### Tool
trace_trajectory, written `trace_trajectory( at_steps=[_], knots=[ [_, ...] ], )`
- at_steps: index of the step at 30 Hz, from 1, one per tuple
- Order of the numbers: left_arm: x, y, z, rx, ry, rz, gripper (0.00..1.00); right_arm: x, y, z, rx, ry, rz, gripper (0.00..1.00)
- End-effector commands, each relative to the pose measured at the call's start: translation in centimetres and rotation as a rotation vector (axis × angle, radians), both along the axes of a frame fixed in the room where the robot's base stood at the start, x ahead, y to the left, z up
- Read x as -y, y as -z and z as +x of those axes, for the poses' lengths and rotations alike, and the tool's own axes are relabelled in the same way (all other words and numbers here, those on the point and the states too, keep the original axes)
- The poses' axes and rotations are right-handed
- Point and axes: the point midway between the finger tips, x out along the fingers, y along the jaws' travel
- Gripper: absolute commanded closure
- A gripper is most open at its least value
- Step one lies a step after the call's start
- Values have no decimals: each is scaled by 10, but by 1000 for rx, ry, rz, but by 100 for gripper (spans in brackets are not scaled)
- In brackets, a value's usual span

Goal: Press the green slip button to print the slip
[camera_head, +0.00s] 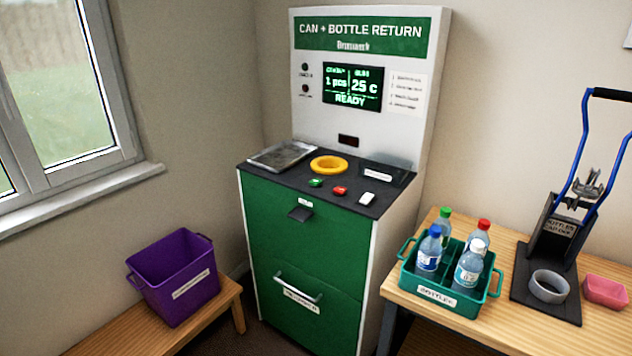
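The can and bottle return machine (305,262) stands in the middle, green in front with a white upright back panel. On its dark top, the green button (315,183) sits at the left of a short row, with a red button (340,190) to its right and a white piece (367,199) beyond that. Below the top's front edge is a small dark slip outlet (300,214); no paper shows in it. The screen (352,87) reads "1 pcs", "25 c" and "READY". Neither of my grippers is in view.
A yellow ring (328,165) and a grey tray (281,155) are on the machine top. A purple bin (173,278) stands on a low bench at left. A teal bottle crate (447,307) with several bottles and a blue-handled press (558,230) occupy the right table.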

Motion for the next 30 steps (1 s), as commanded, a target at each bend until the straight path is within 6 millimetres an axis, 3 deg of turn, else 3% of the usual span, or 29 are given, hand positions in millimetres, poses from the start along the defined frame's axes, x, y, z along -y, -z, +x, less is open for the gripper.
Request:
trace_trajectory(
  at_steps=[1, 9, 30],
  knots=[
    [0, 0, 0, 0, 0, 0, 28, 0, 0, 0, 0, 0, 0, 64],
    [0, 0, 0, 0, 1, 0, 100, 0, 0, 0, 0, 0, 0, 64],
    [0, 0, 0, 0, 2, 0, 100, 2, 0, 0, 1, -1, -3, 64]
  ],
)
